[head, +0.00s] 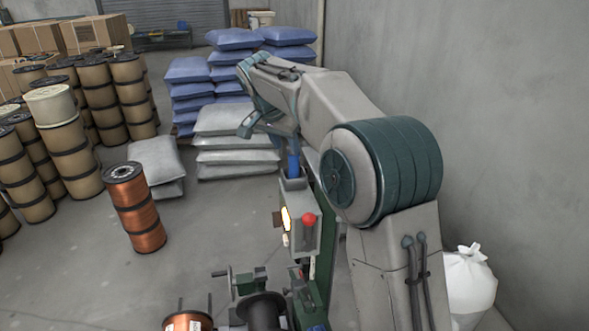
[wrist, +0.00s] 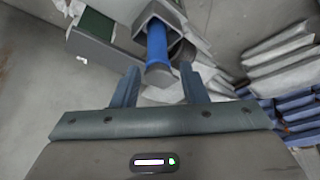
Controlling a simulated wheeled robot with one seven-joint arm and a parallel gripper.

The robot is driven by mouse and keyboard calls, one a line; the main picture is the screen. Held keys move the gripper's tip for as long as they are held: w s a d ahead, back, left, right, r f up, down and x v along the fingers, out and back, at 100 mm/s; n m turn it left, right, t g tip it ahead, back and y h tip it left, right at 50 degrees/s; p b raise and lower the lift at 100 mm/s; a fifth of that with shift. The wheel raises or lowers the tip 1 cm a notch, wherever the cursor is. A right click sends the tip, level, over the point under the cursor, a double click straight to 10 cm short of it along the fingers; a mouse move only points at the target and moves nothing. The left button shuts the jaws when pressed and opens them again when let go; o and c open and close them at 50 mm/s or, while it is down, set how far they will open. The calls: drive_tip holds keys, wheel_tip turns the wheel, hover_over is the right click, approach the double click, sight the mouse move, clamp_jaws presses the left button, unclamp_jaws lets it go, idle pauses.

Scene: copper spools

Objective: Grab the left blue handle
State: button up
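A blue handle (head: 293,166) stands upright at the top of a grey machine box (head: 298,225) in the head view, right of and below my gripper (head: 247,128). In the wrist view the same blue handle (wrist: 157,45) lies just beyond my gripper (wrist: 160,70), lined up with the gap between its two fingers. The fingers are spread apart and nothing is gripped. Whether a finger touches the handle cannot be told. A small blue part (head: 316,327) shows at the bottom edge of the head view; its shape is mostly cut off.
The box carries a red knob (head: 309,219). A copper spool (head: 134,208) stack stands on the floor to the left, with brown spools (head: 70,150) behind. Blue sacks (head: 190,90) and grey sacks (head: 235,140) are piled behind the arm. A wall is on the right.

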sight(294, 161)
drive_tip(key=x, duration=0.2)
drive_tip(key=shift+w+d+f, duration=0.1)
drive_tip(key=shift+f, duration=0.2)
drive_tip(key=x, duration=0.2)
drive_tip(key=p+x, duration=0.1)
drive_tip(key=x, duration=0.1)
drive_tip(key=shift+w+d, duration=0.15)
drive_tip(key=shift+d, duration=0.2)
drive_tip(key=shift+w+f, duration=0.1)
drive_tip(key=shift+f, duration=0.35)
drive_tip(key=c, duration=0.8)
